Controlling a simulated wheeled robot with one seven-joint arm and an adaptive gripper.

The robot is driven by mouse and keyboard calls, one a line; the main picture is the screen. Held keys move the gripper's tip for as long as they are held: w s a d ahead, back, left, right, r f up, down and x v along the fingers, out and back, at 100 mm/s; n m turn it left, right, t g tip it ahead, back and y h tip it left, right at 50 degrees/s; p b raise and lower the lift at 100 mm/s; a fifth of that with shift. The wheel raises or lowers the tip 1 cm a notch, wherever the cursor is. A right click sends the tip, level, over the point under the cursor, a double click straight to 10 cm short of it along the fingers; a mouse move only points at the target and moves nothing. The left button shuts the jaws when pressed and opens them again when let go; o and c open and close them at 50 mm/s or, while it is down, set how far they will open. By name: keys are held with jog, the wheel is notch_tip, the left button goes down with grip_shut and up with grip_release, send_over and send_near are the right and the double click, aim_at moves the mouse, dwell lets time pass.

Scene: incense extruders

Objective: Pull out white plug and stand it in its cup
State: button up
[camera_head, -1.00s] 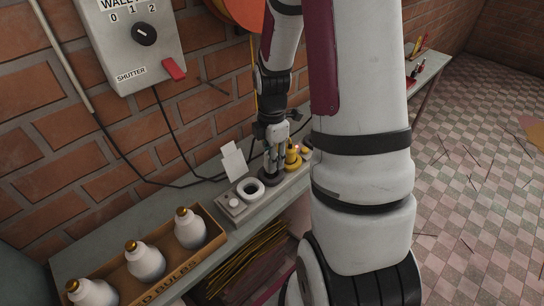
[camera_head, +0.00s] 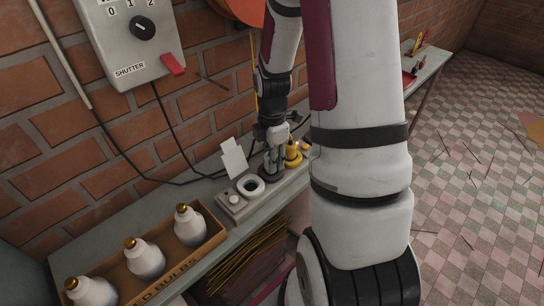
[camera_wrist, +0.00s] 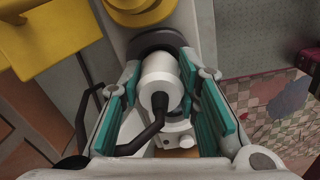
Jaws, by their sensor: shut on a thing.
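The white plug (camera_wrist: 160,82) is a short cylinder with a black cord coming from its near end. In the wrist view it lies between the teal finger pads of my gripper (camera_wrist: 166,103), which is shut on it. Its far end meets a dark round socket (camera_wrist: 157,40); how deep it sits there I cannot tell.
A yellow fitting (camera_head: 293,155) stands close to the right of my gripper. A white knob (camera_head: 234,199) and an upright white card (camera_head: 234,158) are to the left. A cardboard box (camera_head: 181,261) of bulbs sits further left. A brick wall (camera_head: 80,130) backs the bench.

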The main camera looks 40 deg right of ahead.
jog(key=shift+f, duration=0.5)
jog(key=o, duration=1.2)
jog(key=shift+o, duration=0.2)
jog(key=shift+r, duration=0.1)
notch_tip(320, 180, up, 11)
jog(key=shift+r, duration=0.4)
